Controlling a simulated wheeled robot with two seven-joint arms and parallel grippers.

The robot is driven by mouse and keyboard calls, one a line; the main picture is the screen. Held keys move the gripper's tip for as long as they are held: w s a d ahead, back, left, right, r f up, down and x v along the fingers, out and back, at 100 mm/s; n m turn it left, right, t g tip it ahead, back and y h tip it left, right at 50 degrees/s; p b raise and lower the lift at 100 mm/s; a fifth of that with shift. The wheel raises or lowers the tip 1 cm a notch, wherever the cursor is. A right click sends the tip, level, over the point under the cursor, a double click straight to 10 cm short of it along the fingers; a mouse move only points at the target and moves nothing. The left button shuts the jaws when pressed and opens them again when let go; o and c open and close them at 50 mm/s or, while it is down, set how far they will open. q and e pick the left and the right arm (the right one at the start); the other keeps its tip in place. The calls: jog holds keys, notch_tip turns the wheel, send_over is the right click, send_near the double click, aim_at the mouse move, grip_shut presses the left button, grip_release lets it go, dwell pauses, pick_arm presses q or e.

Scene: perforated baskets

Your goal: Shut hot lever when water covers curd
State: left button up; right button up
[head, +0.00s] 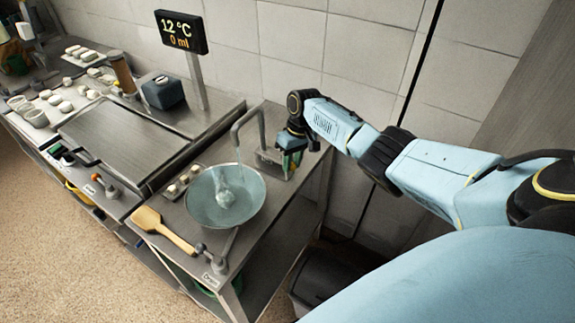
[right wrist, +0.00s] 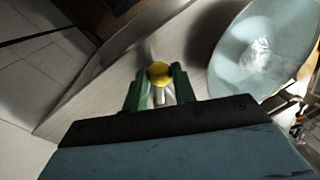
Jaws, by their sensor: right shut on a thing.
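A wide pale-blue bowl (head: 254,206) stands on the steel counter, with a whitish lump (head: 225,196), seemingly the curd, in it. I cannot tell how high any water stands. A bent grey tap (head: 236,128) reaches over the bowl; a faint pale streak shows below its spout. My right gripper (head: 291,160) is beside the tap's base, right of the bowl. In the right wrist view its green fingers (right wrist: 160,88) are shut on a yellow round knob (right wrist: 159,73) on a short pale stem. I cannot tell whether this is the hot lever. My left gripper is out of view.
A black display (head: 181,32) reads 12 °C and 0 ml. A wooden paddle (head: 164,229) lies left of the bowl, near a grey lever fitting (head: 213,257) at the counter's front. A lever with an orange knob (head: 97,178) is on the left counter. The tiled wall stands close behind.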

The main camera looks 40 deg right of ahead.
jog(key=shift+w+d+n+g+b, duration=0.1)
jog(key=shift+d+n+g+b, duration=0.1)
jog(key=shift+d+n+b, duration=0.55)
jog(key=shift+w+d+n+g+b, duration=0.1)
jog(key=shift+d+n+g+b, duration=0.1)
jog(key=shift+n+b, duration=0.9)
jog(key=shift+w+d+n+g+b, duration=0.15)
jog(key=shift+d+n+b, duration=0.35)
jog(key=shift+n, duration=0.85)
jog(key=shift+s, duration=0.1)
jog(key=o, duration=1)
jog(key=shift+r, duration=0.1)
jog(key=v, duration=1.3)
jog(key=shift+a+r, duration=0.15)
